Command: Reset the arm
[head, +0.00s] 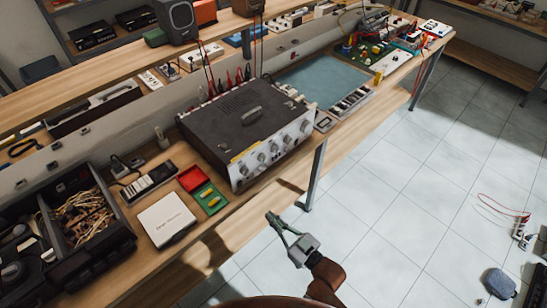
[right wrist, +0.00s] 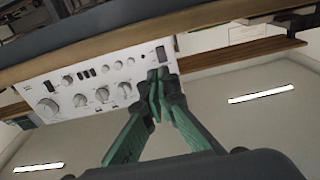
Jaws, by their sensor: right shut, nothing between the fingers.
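My right gripper (head: 276,222) is in front of the workbench's front edge, over the tiled floor, below and in front of the grey hi-fi unit (head: 232,118). In the right wrist view its two green fingers (right wrist: 160,82) are together, with nothing between them. Behind the fingertips, the white front panel (right wrist: 100,85) of the unit with its several knobs shows there. The gripper looks apart from the unit and the bench. My left gripper is in neither view.
The wooden workbench (head: 225,238) runs diagonally. On it are a white box (head: 167,219), a red and green case (head: 211,199), a black bin of wires (head: 108,240) and a blue mat (head: 310,82). The tiled floor (head: 400,190) to the right is mostly clear; cables (head: 510,212) lie farther right.

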